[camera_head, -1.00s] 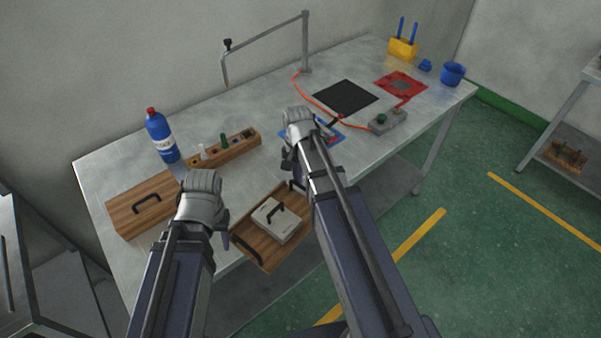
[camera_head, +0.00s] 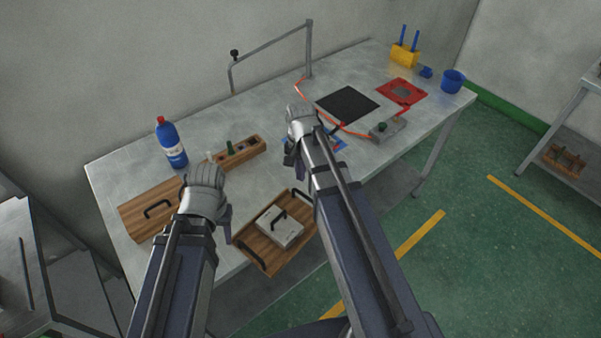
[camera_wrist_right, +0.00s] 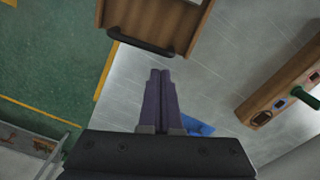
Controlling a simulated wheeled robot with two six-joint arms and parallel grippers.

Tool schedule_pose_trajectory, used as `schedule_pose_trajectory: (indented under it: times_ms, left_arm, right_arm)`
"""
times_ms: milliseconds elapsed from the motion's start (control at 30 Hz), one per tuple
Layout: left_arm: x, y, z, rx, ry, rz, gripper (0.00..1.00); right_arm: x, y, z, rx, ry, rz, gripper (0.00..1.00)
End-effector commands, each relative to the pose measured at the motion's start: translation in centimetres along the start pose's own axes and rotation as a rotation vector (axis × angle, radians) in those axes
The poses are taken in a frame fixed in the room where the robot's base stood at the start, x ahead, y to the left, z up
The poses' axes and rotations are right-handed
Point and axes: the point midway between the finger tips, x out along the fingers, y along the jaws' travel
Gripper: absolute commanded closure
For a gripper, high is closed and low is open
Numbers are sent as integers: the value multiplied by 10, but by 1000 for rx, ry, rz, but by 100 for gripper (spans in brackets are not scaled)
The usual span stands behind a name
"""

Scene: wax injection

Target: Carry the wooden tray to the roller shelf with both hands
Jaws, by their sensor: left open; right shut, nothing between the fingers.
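The wooden tray (camera_head: 262,249) sits at the table's front edge, with a black handle at each end and a white block (camera_head: 281,230) with its own black handle in it. My left gripper (camera_head: 228,222) is open beside the tray's left end, apart from its near handle as far as I can tell. My right gripper (camera_head: 289,158) is shut and empty beyond the tray's far end. In the right wrist view its closed fingers (camera_wrist_right: 160,85) point at the tray's black handle (camera_wrist_right: 140,42) without gripping it. I cannot tell for certain which rack is the roller shelf.
A wooden board with a handle (camera_head: 140,222), a blue bottle (camera_head: 171,143) and a wooden holder (camera_head: 240,153) are on the metal table (camera_head: 215,118). A black mat (camera_head: 347,104) and grey box (camera_head: 386,131) lie farther right. Metal racks stand at left (camera_head: 30,255) and right (camera_head: 575,115).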

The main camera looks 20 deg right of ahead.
Motion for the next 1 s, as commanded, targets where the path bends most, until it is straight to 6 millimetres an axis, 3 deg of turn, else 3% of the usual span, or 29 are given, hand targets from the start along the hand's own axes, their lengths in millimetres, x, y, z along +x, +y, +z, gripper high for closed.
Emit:
schedule_pose_trajectory:
  times_ms: [33,267,367,467,700,833,1000]
  left_arm:
    - [-13,-1,1,0,0,0,53]
    - [-20,-2,1,1,0,0,52]
    - [-19,-2,1,1,0,0,50]
    - [-19,-2,1,1,0,0,50]
    - [-19,-2,1,1,0,0,50]
    - [-19,-2,1,1,0,0,50]
    - [-19,-2,1,1,0,0,50]
  right_arm:
    - [-13,0,0,0,0,0,100]
    - [-20,0,0,0,0,0,99]
    - [-19,-2,9,-36,0,3,88]
    - [-19,-8,42,-193,2,18,76]
    - [-20,-13,146,-773,5,80,49]
    - [-20,-10,180,-992,4,103,49]
    - [-20,-8,196,-1113,2,118,49]
